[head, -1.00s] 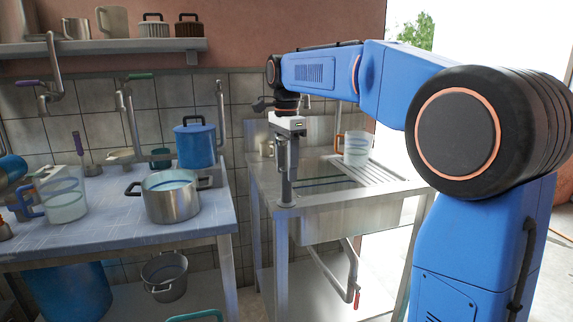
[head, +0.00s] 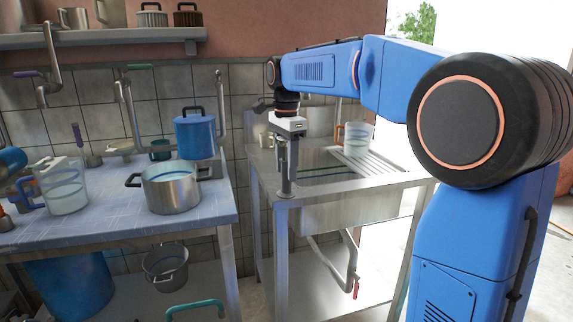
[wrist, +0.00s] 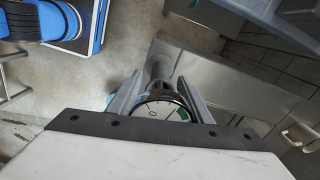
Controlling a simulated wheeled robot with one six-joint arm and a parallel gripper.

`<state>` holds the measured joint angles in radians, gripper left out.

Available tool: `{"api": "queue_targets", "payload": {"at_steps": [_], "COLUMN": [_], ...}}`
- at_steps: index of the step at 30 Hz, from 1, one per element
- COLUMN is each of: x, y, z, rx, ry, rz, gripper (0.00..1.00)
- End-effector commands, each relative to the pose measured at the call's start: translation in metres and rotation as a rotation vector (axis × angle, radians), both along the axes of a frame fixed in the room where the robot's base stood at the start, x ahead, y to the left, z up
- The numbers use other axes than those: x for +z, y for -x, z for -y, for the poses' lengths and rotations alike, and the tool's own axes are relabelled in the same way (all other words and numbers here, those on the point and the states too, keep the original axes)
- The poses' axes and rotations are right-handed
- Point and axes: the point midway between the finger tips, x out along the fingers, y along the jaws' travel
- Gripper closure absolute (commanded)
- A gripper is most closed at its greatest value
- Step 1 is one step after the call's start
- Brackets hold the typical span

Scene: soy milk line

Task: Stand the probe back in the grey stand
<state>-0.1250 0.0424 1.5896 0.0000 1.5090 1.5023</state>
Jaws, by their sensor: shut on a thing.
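My gripper (head: 286,148) points down over the near left corner of the steel sink unit, shut on the probe. In the wrist view the probe's round, pale dial (wrist: 160,111) sits between the two fingers, with dark marks on its face. The grey stand (head: 286,190) is an upright tube with a round foot on the sink's corner, directly below my gripper. Its grey tube also shows beyond the dial in the wrist view (wrist: 158,68). The probe's stem is hidden, so I cannot tell how far it is inside the tube.
The sink unit (head: 345,190) has a basin and a ribbed drainer with a clear jug (head: 357,138). At left, the blue-topped table (head: 120,222) holds a steel pot (head: 170,188), a blue pot (head: 195,138) and another jug (head: 65,187). A wall shelf (head: 110,45) runs above.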

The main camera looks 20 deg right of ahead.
Motion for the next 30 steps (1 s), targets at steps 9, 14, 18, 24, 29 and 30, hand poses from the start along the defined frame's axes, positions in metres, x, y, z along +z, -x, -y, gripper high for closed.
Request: {"api": "queue_targets", "payload": {"at_steps": [9, 14, 18, 24, 29, 30], "x": [0.0, 0.0, 0.0, 0.009, 0.033, 0.041], "y": [0.0, 0.0, 0.0, 0.0, -0.001, -0.001], "z": [0.0, 0.0, 0.0, 0.0, 0.0, 0.0], "rx": [0.0, 0.0, 0.0, 0.0, 0.0, 0.0], "ry": [0.0, 0.0, 0.0, 0.0, -0.001, -0.001], "rz": [0.0, 0.0, 0.0, 0.002, 0.003, 0.003], "gripper": [0.47, 0.33, 0.33, 0.33, 0.33, 0.33]}}
